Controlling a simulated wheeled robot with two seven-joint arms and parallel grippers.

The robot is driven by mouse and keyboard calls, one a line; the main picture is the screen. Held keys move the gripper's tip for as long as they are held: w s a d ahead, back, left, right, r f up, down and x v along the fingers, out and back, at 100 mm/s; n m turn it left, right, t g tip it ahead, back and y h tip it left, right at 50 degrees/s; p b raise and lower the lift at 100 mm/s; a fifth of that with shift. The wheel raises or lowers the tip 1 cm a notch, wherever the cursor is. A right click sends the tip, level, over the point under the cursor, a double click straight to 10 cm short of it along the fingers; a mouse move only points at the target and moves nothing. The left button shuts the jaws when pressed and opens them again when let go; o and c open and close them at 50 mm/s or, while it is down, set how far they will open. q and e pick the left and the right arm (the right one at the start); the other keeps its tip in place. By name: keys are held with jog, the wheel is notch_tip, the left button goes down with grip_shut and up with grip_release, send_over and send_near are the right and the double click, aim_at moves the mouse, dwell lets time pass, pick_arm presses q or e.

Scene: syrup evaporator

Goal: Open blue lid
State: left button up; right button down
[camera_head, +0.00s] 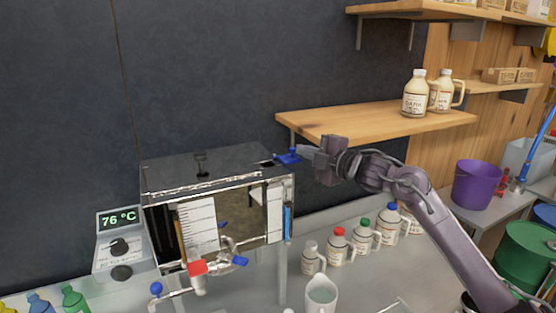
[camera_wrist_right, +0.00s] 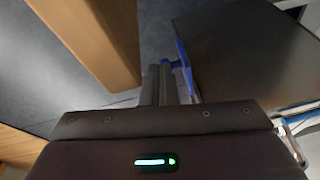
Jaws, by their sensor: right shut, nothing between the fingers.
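The blue lid (camera_head: 288,158) is small and sits at the right end of the metal evaporator's (camera_head: 205,172) top. A dark patch shows on the top just left of it; I cannot tell how far the lid is raised. My right gripper (camera_head: 303,150) is just right of the lid, its fingers together and empty, pointing left at it. In the right wrist view the closed fingertips (camera_wrist_right: 166,76) are close beside the blue lid (camera_wrist_right: 183,66), which is partly hidden behind them. I cannot tell whether they touch. My left gripper is not in view.
A wooden shelf (camera_head: 375,121) with syrup jugs (camera_head: 416,94) is above and behind the gripper. Capped bottles (camera_head: 338,246) and a white jug (camera_head: 320,295) stand on the counter below. A temperature box (camera_head: 120,245) is at the left.

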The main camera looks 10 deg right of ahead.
jog(key=shift+w+d, duration=0.1)
jog(key=shift+w, duration=0.05)
dwell(0.6)
jog(key=b+v, duration=0.3)
jog(key=v, duration=0.4)
jog(key=shift+s+d, duration=0.2)
jog(key=shift+s, duration=0.15)
